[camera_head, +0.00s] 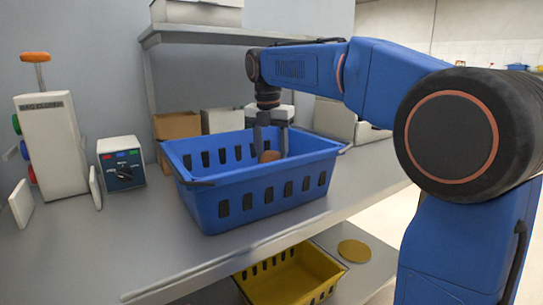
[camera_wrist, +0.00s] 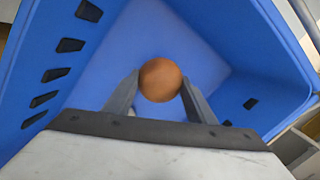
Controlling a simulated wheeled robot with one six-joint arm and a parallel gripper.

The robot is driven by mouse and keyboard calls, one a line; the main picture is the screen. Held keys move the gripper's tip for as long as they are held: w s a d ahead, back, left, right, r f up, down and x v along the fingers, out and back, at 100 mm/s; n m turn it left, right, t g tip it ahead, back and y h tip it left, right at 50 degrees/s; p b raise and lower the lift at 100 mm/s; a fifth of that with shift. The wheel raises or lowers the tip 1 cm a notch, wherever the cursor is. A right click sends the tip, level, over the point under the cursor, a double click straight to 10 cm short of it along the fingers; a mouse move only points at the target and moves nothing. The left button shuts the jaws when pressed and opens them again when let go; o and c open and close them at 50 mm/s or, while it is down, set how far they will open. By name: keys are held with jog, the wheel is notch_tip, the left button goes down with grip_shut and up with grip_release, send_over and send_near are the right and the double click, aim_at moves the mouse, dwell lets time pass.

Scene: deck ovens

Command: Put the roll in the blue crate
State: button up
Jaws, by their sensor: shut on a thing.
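The blue crate (camera_head: 262,205) stands on the grey counter in the head view, and its inside wall and floor fill most of the wrist view (camera_wrist: 75,75). The brown round roll (camera_head: 268,156) shows between my gripper's fingers, at the height of the crate's upper part. My gripper (camera_head: 270,145) points down into the crate and is shut on the roll. In the wrist view the roll (camera_wrist: 160,80) sits between the two fingertips, with the crate floor behind it. I cannot tell how far the roll is above the floor.
A yellow crate (camera_head: 290,283) is on a lower level below the counter. A control box (camera_head: 121,165) and a white machine with an orange handle (camera_head: 50,143) stand left of the blue crate. Boxes (camera_head: 177,125) and a shelf (camera_head: 215,36) are behind it.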

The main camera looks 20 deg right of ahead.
aim_at(269, 155)
jog(key=shift+f, duration=0.6)
jog(key=o, duration=1)
jog(key=shift+r, duration=0.1)
jog(key=r, duration=0.8)
jog(key=s+a+r, duration=0.1)
jog(key=r, duration=0.4)
